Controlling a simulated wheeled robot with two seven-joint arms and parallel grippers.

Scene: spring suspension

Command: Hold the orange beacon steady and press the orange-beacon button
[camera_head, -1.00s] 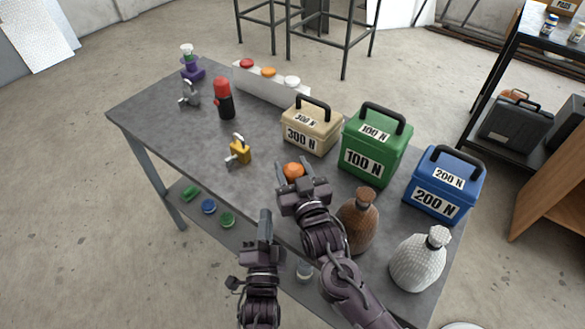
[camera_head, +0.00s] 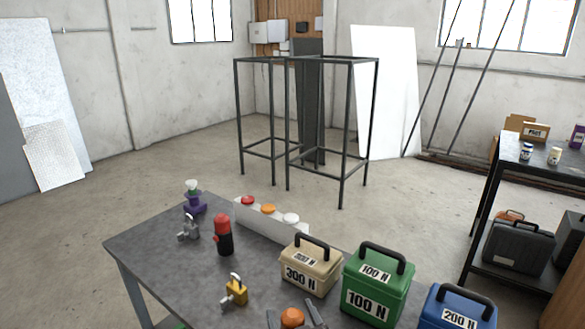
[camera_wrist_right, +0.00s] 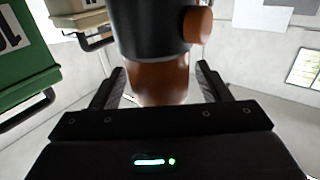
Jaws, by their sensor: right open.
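The orange beacon (camera_head: 291,318) shows only its orange top at the bottom edge of the head view. In the right wrist view the beacon (camera_wrist_right: 155,80) has a dark body, an orange-brown part and a round orange knob at its side. My right gripper (camera_head: 296,316) is open, with one finger on each side of the beacon; in the wrist view its fingers (camera_wrist_right: 160,85) look apart from it. An orange button (camera_head: 268,209) sits between a red button (camera_head: 247,200) and a white button (camera_head: 291,218) on a white panel (camera_head: 262,228). My left gripper is out of view.
A beige 300 N box (camera_head: 310,272), green 100 N box (camera_head: 375,290) and blue 200 N box (camera_head: 456,310) stand to the right. A red-and-black beacon-like object (camera_head: 223,236), a yellow object (camera_head: 235,290) and a grey object (camera_head: 188,229) stand left on the table (camera_head: 165,262).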

